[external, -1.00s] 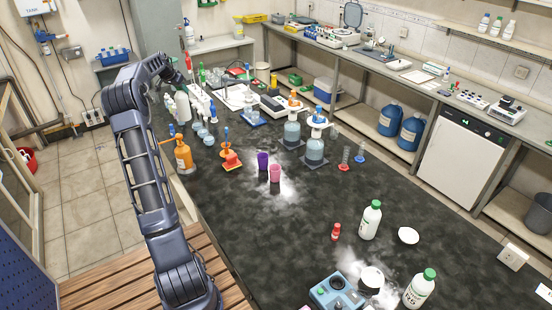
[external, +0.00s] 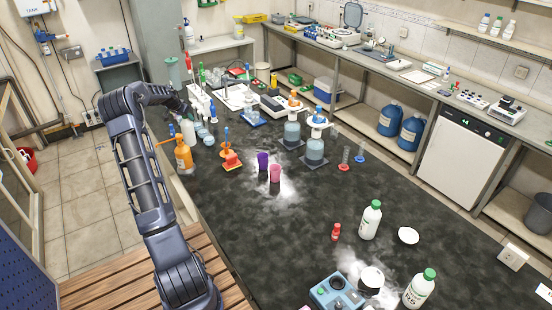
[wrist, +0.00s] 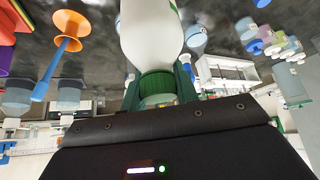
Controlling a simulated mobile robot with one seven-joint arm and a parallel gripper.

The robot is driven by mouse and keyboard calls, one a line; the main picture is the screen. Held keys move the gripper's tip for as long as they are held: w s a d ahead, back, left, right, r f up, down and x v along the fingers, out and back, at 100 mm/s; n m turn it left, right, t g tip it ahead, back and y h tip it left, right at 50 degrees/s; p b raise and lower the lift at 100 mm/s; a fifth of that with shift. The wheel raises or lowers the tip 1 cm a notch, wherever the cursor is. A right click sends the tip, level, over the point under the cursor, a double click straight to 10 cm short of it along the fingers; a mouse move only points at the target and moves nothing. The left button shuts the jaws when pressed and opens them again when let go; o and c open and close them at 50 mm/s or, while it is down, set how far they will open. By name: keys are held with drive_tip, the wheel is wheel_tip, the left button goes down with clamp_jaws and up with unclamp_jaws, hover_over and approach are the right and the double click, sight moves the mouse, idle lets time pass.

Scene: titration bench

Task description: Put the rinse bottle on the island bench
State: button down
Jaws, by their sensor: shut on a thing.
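A white bottle with a green collar at its neck, which I take as the rinse bottle (wrist: 150,35), fills the top middle of the wrist view. My gripper (wrist: 158,88) is shut on it at the collar, one finger on each side. In the external view my gripper (external: 186,108) is over the far left part of the dark island bench (external: 270,235), with the white bottle (external: 188,131) hanging upright below it. The bottle's base is low over the bench top; I cannot tell whether it touches.
An orange bottle (external: 183,155) stands just in front of the held bottle. Pale blue cups (external: 204,132) and an orange stand with a blue rod (external: 225,147) are close to its right. Purple (external: 262,161) and pink (external: 275,173) cups stand mid-bench.

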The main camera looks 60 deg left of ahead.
drive_tip(key=shift+f, duration=2.15)
drive_tip(key=c, duration=1.1)
unclamp_jaws()
drive_tip(key=shift+f, duration=0.15)
drive_tip(key=shift+o, duration=0.2)
approach(188, 123)
drive_tip(key=shift+a+f, duration=0.1)
drive_tip(key=shift+a, duration=1.1)
